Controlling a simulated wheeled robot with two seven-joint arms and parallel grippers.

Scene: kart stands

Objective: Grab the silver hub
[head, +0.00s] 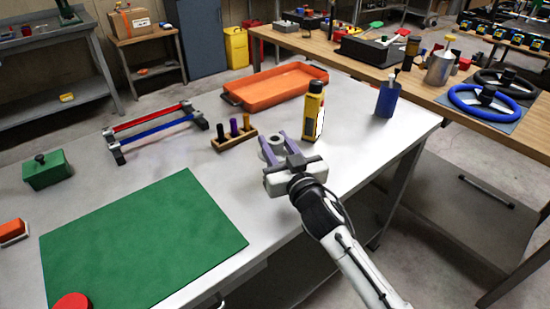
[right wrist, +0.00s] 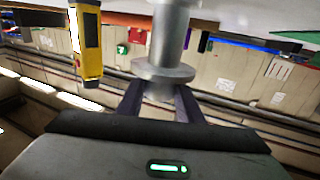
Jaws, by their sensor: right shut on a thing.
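The silver hub (head: 275,140) is on the right half of the white table, between the purple-grey fingers of my right gripper (head: 276,149). In the right wrist view the hub (right wrist: 165,45) is a grey metal shaft with a wide flange, and the fingers (right wrist: 160,95) close around its narrow part by the flange. My right gripper is shut on the hub. Whether the hub touches the table cannot be told. My left gripper is not in view.
A yellow bottle (head: 313,112) stands close right of the hub, also in the right wrist view (right wrist: 86,40). A wooden holder with coloured pegs (head: 234,142) is left. An orange tray (head: 275,87) and blue cup (head: 388,98) are farther back. A green mat (head: 145,240) lies front left.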

